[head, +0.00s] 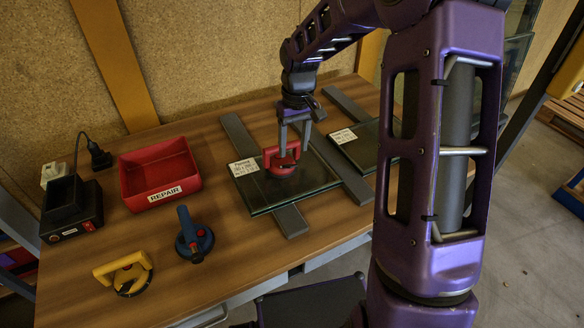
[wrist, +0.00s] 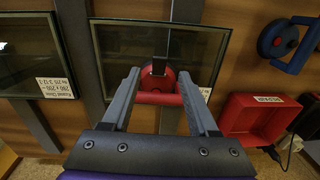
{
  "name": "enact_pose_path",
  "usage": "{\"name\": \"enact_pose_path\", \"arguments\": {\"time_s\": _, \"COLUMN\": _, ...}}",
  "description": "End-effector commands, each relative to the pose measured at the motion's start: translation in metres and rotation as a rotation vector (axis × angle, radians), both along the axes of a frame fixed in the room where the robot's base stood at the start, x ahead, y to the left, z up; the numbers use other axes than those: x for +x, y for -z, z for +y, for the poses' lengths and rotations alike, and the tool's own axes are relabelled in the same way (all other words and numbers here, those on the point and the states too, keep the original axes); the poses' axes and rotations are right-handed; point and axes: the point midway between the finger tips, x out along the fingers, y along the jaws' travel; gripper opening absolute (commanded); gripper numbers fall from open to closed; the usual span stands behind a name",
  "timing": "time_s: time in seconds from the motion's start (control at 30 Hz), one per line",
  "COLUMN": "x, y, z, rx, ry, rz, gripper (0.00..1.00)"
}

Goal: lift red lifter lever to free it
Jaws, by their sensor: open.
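The red lifter (head: 271,155) sits on a glass pane (head: 318,177) in the middle of the table. In the wrist view its red handle bar (wrist: 160,99) lies across the space between my fingers, with its round red base beyond. A dark lever tab (wrist: 158,66) shows at the far side of that base. My gripper (head: 293,148) points down at the lifter with its fingers apart; it also shows in the wrist view (wrist: 158,75). The fingers reach over the handle. I cannot tell whether they touch it.
A second glass pane (head: 369,146) lies at the right on dark strips. A blue lifter (head: 194,238) and a yellow lifter (head: 123,271) stand at the front left. A red repair bin (head: 160,172) and a black charger (head: 70,212) are behind them.

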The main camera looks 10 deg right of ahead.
Motion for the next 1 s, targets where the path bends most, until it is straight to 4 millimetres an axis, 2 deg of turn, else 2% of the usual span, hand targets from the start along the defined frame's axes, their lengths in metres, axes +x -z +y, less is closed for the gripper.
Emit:
{"name": "enact_pose_path", "arguments": {"time_s": 0.03, "x": -0.001, "y": 0.014, "z": 0.001, "rx": 0.0, "ry": -0.001, "rz": 0.004, "gripper": 0.6}}
{"name": "enact_pose_path", "arguments": {"time_s": 0.1, "x": -0.001, "y": 0.028, "z": 0.002, "rx": 0.001, "ry": 0.0, "rz": 0.004, "gripper": 0.6}}
{"name": "enact_pose_path", "arguments": {"time_s": 0.3, "x": -0.001, "y": 0.061, "z": 0.004, "rx": 0.0, "ry": 0.001, "rz": 0.002, "gripper": 0.6}}
{"name": "enact_pose_path", "arguments": {"time_s": 0.5, "x": -0.001, "y": 0.075, "z": 0.004, "rx": 0.0, "ry": 0.0, "rz": 0.0, "gripper": 0.6}}
{"name": "enact_pose_path", "arguments": {"time_s": 0.8, "x": -0.001, "y": 0.077, "z": 0.004, "rx": -0.001, "ry": 0.0, "rz": 0.0, "gripper": 0.6}}
{"name": "enact_pose_path", "arguments": {"time_s": 1.0, "x": -0.001, "y": 0.077, "z": 0.004, "rx": -0.001, "ry": 0.0, "rz": 0.0, "gripper": 0.24}}
